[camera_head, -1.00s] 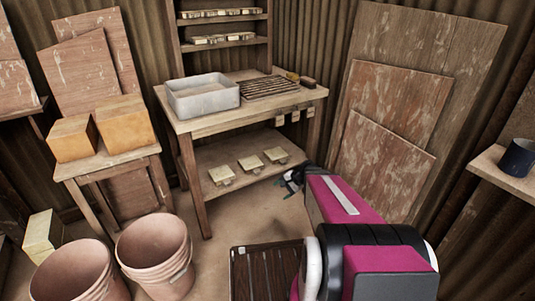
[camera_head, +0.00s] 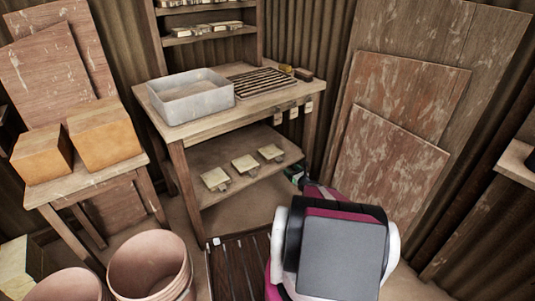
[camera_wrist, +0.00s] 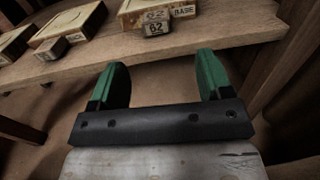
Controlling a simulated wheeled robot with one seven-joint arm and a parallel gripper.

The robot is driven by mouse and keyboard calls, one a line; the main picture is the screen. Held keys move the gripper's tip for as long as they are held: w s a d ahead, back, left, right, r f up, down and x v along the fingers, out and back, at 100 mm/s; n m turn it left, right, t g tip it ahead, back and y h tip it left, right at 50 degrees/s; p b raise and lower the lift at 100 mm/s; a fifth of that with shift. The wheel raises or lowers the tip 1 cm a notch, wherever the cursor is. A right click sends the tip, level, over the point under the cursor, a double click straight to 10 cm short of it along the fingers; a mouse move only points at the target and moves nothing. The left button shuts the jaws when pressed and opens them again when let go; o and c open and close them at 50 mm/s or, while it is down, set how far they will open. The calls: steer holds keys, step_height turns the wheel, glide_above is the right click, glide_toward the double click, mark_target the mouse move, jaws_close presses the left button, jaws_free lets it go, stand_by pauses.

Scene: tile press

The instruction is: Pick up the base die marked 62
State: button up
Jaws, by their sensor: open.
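The base die marked 62 (camera_wrist: 135,14) lies on the lower shelf at the top of the wrist view. It is a pale block with "62" and "BASE" on its front, and a small block (camera_wrist: 157,29) reading 62 juts out toward me. In the head view it appears to be the rightmost die (camera_head: 271,152) of the row. My gripper (camera_wrist: 162,60) has two green fingers spread wide with nothing between them. It is in front of the shelf edge, apart from the die. In the head view my arm hides most of the gripper.
Two more dies (camera_wrist: 75,22) lie to the left on the same lower shelf (camera_head: 225,205). The bench top (camera_head: 190,127) above holds a grey tray (camera_head: 190,97). A table leg stands right of the gripper. Buckets (camera_head: 150,265) and a slatted mat (camera_head: 237,270) are on the floor.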

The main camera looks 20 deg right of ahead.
mark_target(281, 161)
steer(key=x, duration=0.4)
steer(key=shift+w+a, duration=0.1)
steer(key=shift+w, duration=0.2)
steer(key=shift+a+x, duration=0.1)
steer(key=shift+x, duration=1.35)
steer(key=shift+a+x, duration=0.15)
steer(key=shift+x, duration=1.3)
steer(key=shift+s+r, duration=0.15)
steer(key=c, duration=1.2)
jaws_close()
steer(key=shift+r, duration=0.2)
